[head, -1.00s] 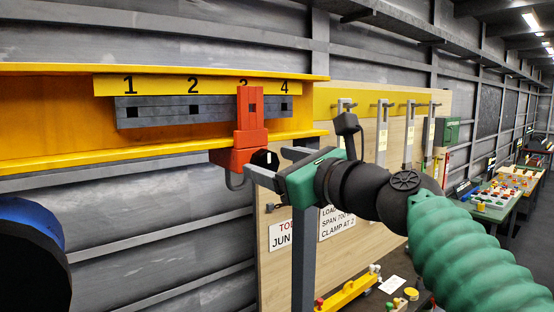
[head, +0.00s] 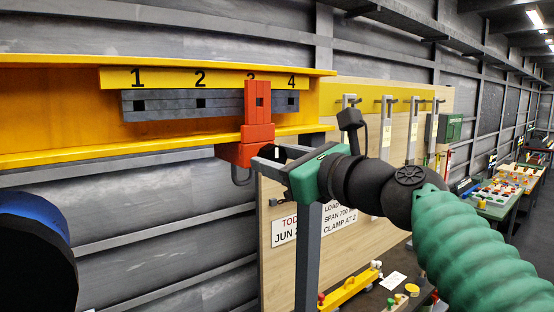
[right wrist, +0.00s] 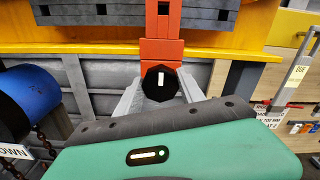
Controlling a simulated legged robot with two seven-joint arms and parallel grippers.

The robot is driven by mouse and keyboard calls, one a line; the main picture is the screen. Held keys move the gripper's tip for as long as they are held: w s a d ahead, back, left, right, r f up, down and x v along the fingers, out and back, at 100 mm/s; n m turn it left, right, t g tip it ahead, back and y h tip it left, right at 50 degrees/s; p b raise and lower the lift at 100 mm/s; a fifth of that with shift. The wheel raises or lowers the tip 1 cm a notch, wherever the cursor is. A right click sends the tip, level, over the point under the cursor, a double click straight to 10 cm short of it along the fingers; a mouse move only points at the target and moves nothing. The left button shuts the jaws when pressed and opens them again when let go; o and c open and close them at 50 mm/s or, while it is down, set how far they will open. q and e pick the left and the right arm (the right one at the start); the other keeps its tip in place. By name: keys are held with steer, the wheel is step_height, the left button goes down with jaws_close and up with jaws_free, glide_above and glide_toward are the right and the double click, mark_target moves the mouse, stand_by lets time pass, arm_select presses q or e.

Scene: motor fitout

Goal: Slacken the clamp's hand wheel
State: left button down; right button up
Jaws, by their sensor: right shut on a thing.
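The red clamp (head: 257,120) hangs on the yellow beam (head: 60,110) under mark 3, its upright in front of the grey slotted bar (head: 225,102). It also shows in the right wrist view (right wrist: 162,48). Its black hand wheel (right wrist: 160,84), with an upright white mark, faces the right wrist camera. My right gripper (head: 272,158) is at the clamp's lower block, with its two grey fingers on either side of the wheel, shut on it. In the head view the fingers hide most of the wheel. My left gripper is not in view.
A blue and black drum (head: 35,240) stands close at the left. A grey post (head: 307,255) stands below my right gripper. A wooden board (head: 340,260) with signs and hanging tools is behind it. Benches with parts (head: 495,195) line the right.

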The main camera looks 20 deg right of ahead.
steer(key=shift+f+n, duration=0.15)
steer(key=shift+n, duration=0.15)
steer(key=n+b, duration=0.2)
steer(key=n, duration=0.3)
steer(key=n+b, duration=0.3)
steer(key=n, duration=0.1)
steer(key=f+n+b, duration=0.1)
steer(key=n+b, duration=0.1)
steer(key=n, duration=0.3)
steer(key=shift+a+n, duration=0.2)
steer(key=shift+n, duration=0.1)
steer(key=n+b, duration=0.1)
steer(key=n, duration=0.2)
steer(key=shift+n+b, duration=0.3)
steer(key=shift+d+f+n+b, duration=0.1)
steer(key=shift+n+b, duration=0.55)
steer(key=shift+n, duration=2.05)
steer(key=shift+d+n+b, duration=0.1)
steer(key=shift+n+b, duration=0.55)
steer(key=shift+n, duration=2.05)
